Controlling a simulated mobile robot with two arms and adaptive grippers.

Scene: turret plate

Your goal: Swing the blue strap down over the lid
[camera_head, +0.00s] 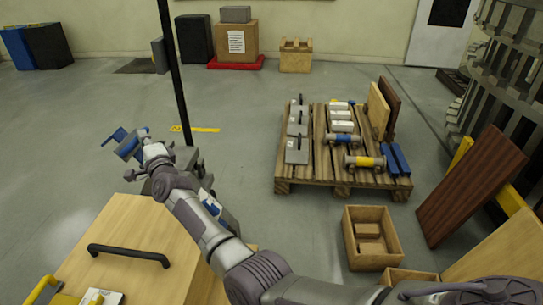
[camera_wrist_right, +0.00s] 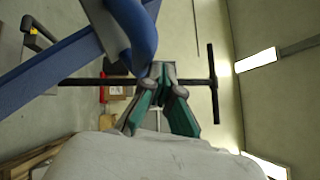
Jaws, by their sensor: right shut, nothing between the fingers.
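The blue strap (camera_head: 127,148) shows in the head view as a blue piece standing up at the far end of my right arm. In the right wrist view a blue band (camera_wrist_right: 45,73) crosses the upper left, with a thick curved blue part (camera_wrist_right: 138,35) close to the fingertips. My right gripper (camera_head: 146,143) is beside the strap; its green-sided fingers (camera_wrist_right: 158,80) are together and empty. Whether they touch the strap I cannot tell. A grey body below is mostly hidden by my arm, and I cannot make out the lid. My left gripper is out of view.
A wooden surface with a black handle (camera_head: 128,254) lies at lower left, near a yellow handle (camera_head: 40,287). A dark post (camera_head: 173,75) rises behind my gripper. A pallet (camera_head: 283,184) with parts and a wooden crate (camera_head: 372,262) stand right. Floor between is clear.

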